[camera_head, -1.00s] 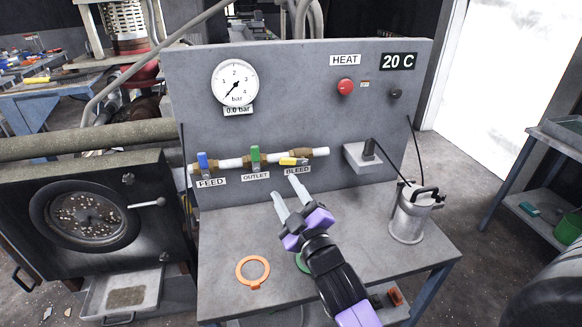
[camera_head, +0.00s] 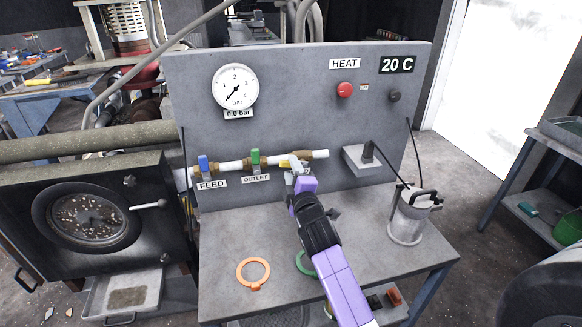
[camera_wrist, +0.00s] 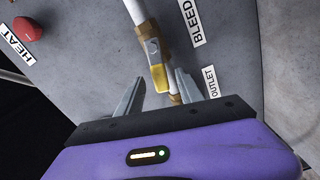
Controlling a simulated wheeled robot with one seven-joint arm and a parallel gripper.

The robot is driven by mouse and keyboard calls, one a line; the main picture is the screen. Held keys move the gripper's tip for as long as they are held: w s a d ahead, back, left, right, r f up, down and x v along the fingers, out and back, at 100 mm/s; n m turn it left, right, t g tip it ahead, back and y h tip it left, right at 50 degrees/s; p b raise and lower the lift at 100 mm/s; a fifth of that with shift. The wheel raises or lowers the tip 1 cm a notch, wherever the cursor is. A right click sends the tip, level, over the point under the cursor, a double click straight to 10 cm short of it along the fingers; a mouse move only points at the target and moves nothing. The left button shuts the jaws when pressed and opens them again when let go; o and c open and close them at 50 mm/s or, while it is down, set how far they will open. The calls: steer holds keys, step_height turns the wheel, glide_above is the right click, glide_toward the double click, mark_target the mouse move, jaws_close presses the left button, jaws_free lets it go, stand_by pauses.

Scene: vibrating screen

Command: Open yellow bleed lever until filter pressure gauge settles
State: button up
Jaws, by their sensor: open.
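The yellow bleed lever (camera_head: 284,164) sits at the right end of the pipe on the grey panel and lies roughly along the pipe. My gripper (camera_head: 296,172) is at the lever and hides part of it and the BLEED label in the head view. In the wrist view the lever (camera_wrist: 160,78) shows between the two spread fingers of my gripper (camera_wrist: 160,88). The fingers are open, and I cannot tell whether either touches it. The pressure gauge (camera_head: 236,88) reads 0.0 bar on its plate, with its needle low on the left.
The blue FEED handle (camera_head: 203,163) and green OUTLET handle (camera_head: 255,157) stand upright on the same pipe, left of my gripper. A metal pot (camera_head: 407,217) stands at the bench's right. An orange ring (camera_head: 253,272) and a green ring (camera_head: 303,262) lie on the bench.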

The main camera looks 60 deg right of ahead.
steer(key=shift+w+d, duration=0.4)
steer(key=shift+d, duration=0.05)
jaws_close()
stand_by(1.2)
